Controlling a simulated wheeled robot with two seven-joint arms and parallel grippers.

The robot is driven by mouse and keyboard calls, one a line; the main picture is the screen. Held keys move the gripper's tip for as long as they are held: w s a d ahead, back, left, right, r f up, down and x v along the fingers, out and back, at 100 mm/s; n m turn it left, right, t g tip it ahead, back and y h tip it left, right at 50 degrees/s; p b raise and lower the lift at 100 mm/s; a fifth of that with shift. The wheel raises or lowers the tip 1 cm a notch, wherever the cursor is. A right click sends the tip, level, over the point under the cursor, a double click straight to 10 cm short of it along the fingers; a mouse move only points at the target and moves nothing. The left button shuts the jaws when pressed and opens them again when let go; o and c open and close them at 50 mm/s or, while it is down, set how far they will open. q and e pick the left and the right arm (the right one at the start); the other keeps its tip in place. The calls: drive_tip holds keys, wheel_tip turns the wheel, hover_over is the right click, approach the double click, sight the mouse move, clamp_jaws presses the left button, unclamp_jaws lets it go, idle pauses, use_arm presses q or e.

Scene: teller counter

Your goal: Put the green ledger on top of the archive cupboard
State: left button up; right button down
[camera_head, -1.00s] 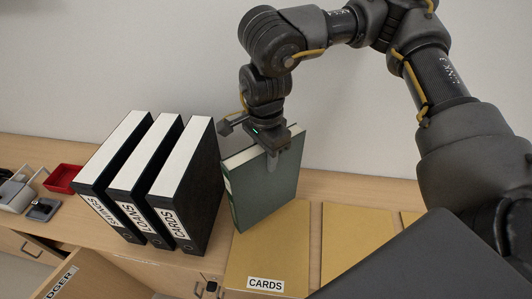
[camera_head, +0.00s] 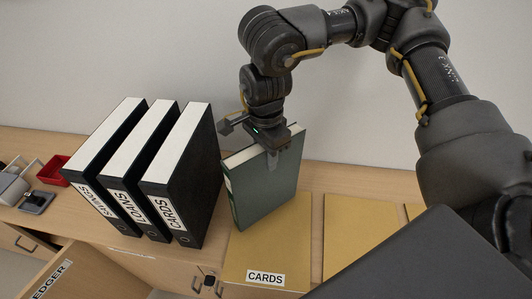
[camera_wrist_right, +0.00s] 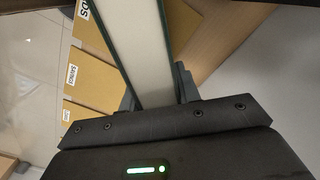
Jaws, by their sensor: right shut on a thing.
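The green ledger (camera_head: 266,184) stands upright in the head view, just right of the black binders. My right gripper (camera_head: 273,152) is shut on its top edge from above. In the right wrist view the ledger's pale page edge (camera_wrist_right: 143,50) runs up between the fingers of the gripper (camera_wrist_right: 158,92). I cannot tell whether the ledger's bottom touches the counter or the folder beside it. The archive cupboard cannot be made out for certain. My left gripper is not in view.
Three black binders (camera_head: 178,190) stand left of the ledger on the wooden counter (camera_head: 345,180). A yellow folder labelled CARDS (camera_head: 268,250) lies in front of it, with more folders (camera_head: 352,235) to the right. A red tray (camera_head: 52,170) is at far left. An open drawer (camera_head: 85,275) juts out below.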

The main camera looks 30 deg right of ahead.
drive_tip(key=c, duration=0.9)
unclamp_jaws()
drive_tip(key=shift+f, duration=0.1)
wheel_tip(320, 180, up, 11)
